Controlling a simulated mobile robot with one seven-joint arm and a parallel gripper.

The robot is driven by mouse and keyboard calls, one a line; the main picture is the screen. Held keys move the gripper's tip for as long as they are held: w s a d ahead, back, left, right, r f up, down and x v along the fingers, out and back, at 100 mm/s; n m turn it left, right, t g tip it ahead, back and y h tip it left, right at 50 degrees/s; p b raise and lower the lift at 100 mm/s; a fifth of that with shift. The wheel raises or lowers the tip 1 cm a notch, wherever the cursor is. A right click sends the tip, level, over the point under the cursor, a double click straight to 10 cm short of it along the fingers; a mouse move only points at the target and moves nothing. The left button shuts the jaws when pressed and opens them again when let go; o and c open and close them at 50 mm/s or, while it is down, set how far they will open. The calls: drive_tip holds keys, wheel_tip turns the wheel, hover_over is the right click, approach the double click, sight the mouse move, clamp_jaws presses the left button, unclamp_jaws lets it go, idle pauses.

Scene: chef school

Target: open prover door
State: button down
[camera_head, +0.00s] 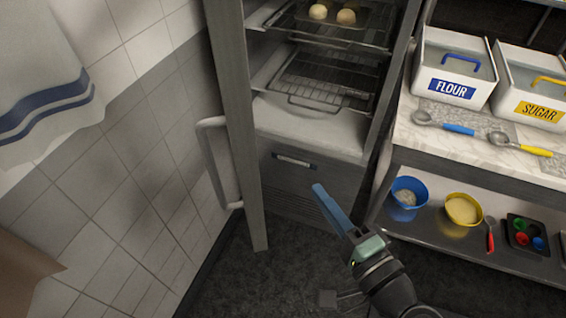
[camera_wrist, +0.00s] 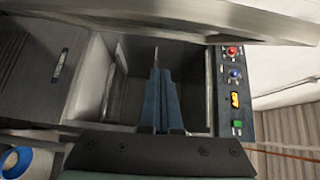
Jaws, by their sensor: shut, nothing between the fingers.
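The prover (camera_head: 310,130) is a tall metal cabinet in the head view. Its door (camera_head: 238,120) stands swung open to the left, seen nearly edge-on, with a pale bar handle (camera_head: 215,165) on its outer side near the tiled wall. Wire racks inside are visible, with two dough balls (camera_head: 332,13) on an upper one. My gripper (camera_head: 320,190) is shut and empty in front of the prover's lower panel, right of the door. In the wrist view the blue fingers (camera_wrist: 158,80) are together, pointing toward the prover's opening, with a long pale edge, apparently the door (camera_wrist: 200,15), across the top.
A metal shelf unit stands at the right with a flour bin (camera_head: 453,70), a sugar bin (camera_head: 530,85) and scoops on top. A blue bowl (camera_head: 409,190) and a yellow bowl (camera_head: 463,209) sit below. The tiled wall (camera_head: 110,170) is close left of the door.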

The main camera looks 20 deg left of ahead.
drive_tip(key=w+a+p, duration=0.3)
drive_tip(key=a+p, duration=0.1)
drive_tip(key=a, duration=0.6)
drive_tip(key=shift+w+a+f+p, duration=0.2)
drive_tip(key=shift+w+a+p, duration=0.2)
drive_tip(key=s+a, duration=0.5)
drive_tip(key=a, duration=0.4)
drive_tip(key=s+a, duration=0.4)
drive_tip(key=a, duration=0.5)
drive_tip(key=shift+s+p, duration=0.35)
drive_tip(key=shift+w+d, duration=0.1)
